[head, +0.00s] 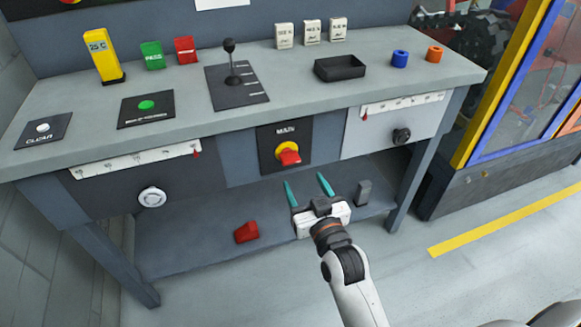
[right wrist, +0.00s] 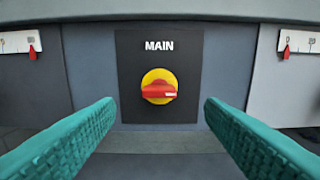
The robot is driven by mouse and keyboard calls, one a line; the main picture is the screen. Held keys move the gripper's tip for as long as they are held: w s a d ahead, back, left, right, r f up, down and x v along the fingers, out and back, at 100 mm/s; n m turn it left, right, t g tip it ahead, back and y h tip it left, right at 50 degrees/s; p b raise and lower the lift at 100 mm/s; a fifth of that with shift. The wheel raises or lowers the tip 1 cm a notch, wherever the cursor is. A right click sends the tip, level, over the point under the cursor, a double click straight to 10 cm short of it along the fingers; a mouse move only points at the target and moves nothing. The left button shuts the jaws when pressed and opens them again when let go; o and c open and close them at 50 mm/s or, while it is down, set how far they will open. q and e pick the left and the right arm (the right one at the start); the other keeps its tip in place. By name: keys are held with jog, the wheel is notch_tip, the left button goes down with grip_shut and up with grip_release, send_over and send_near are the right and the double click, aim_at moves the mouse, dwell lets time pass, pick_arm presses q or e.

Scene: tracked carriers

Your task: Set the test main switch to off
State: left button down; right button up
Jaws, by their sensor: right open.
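The main switch (head: 288,153) is a red rotary handle on a yellow disc, on a black plate marked MAIN on the bench front. In the right wrist view the red handle (right wrist: 159,91) lies about horizontal, with a pale mark at its right end. My right gripper (head: 305,184) is open and empty, in front of and below the switch in the head view. Its teal fingers (right wrist: 160,118) stand to the left and right of the switch in the wrist view, apart from it. My left gripper is not in view.
Dials with scales (head: 152,197) (head: 401,136) flank the switch on the bench front. A lower shelf holds a red block (head: 246,232) and a grey block (head: 364,192). The bench top (head: 190,110) overhangs above. A lever (head: 230,65) and a black tray (head: 340,68) stand on it.

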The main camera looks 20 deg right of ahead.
aim_at(292, 161)
jog(key=w, duration=0.6)
jog(key=shift+w+a+f+b, duration=0.1)
jog(key=shift+w+a+b, duration=0.1)
jog(key=shift+b, duration=0.2)
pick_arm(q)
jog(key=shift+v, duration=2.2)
pick_arm(e)
jog(key=shift+w, duration=0.8)
jog(key=shift+c, duration=0.2)
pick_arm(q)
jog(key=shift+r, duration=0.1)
pick_arm(e)
jog(key=c, duration=0.9)
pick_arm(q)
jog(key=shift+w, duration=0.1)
pick_arm(e)
jog(key=shift+c, duration=0.2)
